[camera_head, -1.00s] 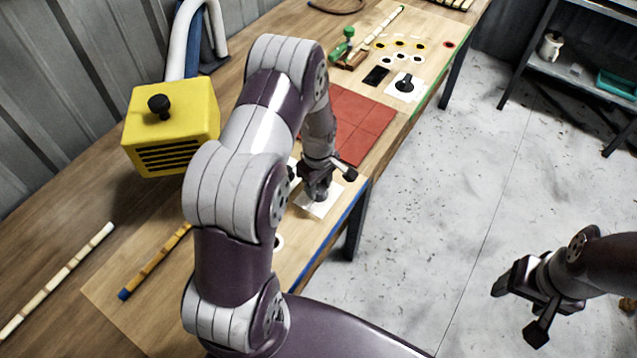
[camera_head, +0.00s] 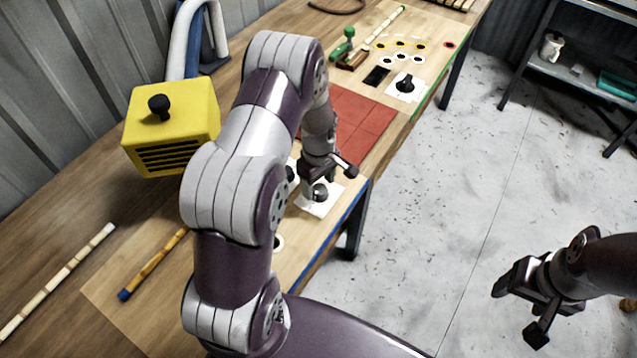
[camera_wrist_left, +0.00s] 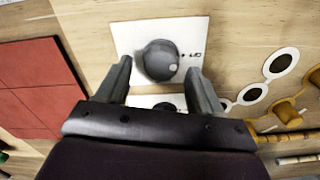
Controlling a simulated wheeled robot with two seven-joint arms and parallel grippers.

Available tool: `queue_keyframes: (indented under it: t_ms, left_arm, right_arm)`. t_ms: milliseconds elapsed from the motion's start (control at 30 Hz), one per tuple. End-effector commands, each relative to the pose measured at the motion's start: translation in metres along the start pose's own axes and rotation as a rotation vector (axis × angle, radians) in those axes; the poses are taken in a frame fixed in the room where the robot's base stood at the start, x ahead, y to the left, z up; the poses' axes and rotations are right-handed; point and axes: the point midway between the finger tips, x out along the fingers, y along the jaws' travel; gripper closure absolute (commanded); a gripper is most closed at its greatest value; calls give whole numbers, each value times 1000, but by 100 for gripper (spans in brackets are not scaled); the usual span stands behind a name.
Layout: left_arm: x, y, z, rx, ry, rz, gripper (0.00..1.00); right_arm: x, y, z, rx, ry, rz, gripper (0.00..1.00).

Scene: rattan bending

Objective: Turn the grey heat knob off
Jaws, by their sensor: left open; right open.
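The grey heat knob (camera_head: 320,193) sits on a white plate (camera_head: 312,209) near the table's blue front edge. In the wrist view the knob (camera_wrist_left: 157,60) is round, with a pale dot on its right side, facing small dark marks (camera_wrist_left: 191,55) on the plate, too small to read surely. My left gripper (camera_head: 328,176) is open just above the knob. In the wrist view its fingers (camera_wrist_left: 159,68) stand on either side of the knob, apart from it. My right gripper (camera_head: 522,305) is open and empty, over the floor at the right.
A yellow box with a black knob (camera_head: 172,120) stands at the back left. Red tiles (camera_head: 362,128) lie beyond my left gripper. A black knob on another white plate (camera_head: 405,84) is further right. Bamboo sticks (camera_head: 58,282) lie at left.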

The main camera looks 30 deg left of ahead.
Motion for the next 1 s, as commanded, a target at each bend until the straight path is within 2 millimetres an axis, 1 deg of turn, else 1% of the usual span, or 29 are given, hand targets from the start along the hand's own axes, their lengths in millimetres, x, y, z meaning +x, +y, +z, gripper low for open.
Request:
queue_keyframes:
  t_ms: [67,300,433,500,600,1000]
  left_arm:
    - [-16,1,-1,0,4,7,33]
    - [-81,1,-1,0,4,7,33]
    - [-105,0,-1,0,3,4,33]
    - [-112,0,-1,0,2,4,33]
    - [-117,0,0,0,1,2,33]
    - [-117,0,0,0,1,2,33]
  right_arm:
    - [4,0,0,0,0,0,33]
    - [14,0,2,0,0,0,33]
    - [16,0,2,0,0,0,33]
    - [16,0,2,0,0,0,33]
    - [16,0,2,0,0,0,33]
    - [16,0,2,0,0,0,33]
